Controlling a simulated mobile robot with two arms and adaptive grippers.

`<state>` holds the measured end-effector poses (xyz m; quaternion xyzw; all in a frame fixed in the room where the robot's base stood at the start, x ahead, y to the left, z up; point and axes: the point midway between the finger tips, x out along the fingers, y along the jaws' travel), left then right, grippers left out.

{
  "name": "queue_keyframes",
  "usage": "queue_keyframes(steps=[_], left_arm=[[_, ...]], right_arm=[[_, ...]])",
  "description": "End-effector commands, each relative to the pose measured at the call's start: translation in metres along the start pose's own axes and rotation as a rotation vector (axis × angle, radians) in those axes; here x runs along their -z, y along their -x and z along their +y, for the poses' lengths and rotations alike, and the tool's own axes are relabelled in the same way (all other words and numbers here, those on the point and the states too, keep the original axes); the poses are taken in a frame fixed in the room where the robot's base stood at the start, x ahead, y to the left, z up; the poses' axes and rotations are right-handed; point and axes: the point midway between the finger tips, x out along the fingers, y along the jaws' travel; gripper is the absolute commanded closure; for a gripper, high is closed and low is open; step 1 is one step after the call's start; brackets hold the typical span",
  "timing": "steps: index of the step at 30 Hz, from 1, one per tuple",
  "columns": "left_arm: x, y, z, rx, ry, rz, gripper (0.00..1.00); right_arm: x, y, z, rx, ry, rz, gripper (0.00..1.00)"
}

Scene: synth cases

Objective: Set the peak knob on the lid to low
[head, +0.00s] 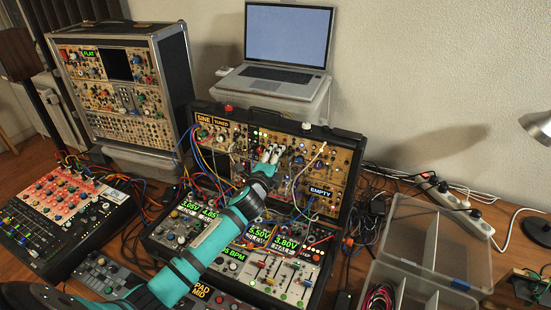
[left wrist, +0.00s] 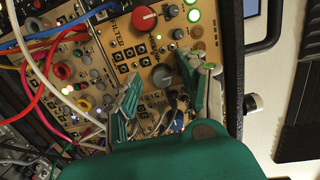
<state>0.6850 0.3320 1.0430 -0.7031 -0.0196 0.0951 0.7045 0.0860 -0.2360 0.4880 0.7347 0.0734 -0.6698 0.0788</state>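The open lid (head: 345,160) of the synth case stands upright with a tan panel of knobs, jacks and cables. My left gripper (head: 270,155) is at the middle of this panel. In the left wrist view its two fingers (left wrist: 160,82) are apart, with a gap between them. A grey knob (left wrist: 161,76) shows in that gap, on a module marked FILTER; the fingers do not visibly grip it. A large red knob (left wrist: 143,18) sits above it. I cannot read which knob is marked peak. My right gripper is not in view.
Patch cables (head: 205,165) hang over the lid's left side and the lower case. A laptop (head: 285,50) stands behind the lid. A second synth case (head: 125,85) is at the back left, a mixer (head: 60,215) at the left, a clear plastic box (head: 435,235) at the right.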

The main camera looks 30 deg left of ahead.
Motion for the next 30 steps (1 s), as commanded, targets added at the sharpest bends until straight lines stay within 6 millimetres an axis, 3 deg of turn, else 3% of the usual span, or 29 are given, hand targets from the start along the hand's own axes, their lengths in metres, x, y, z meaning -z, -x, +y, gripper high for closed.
queue_keyframes(steps=[8,21,30], left_arm=[[0.000,0.009,-0.001,0.002,0.000,0.001,0.57],[0.000,0.095,0.001,0.000,0.000,0.001,0.57],[0.000,0.120,0.000,0.000,0.000,0.000,0.57]], right_arm=[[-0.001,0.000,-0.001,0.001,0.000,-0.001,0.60],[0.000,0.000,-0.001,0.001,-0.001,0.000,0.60],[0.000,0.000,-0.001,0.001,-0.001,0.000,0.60]])
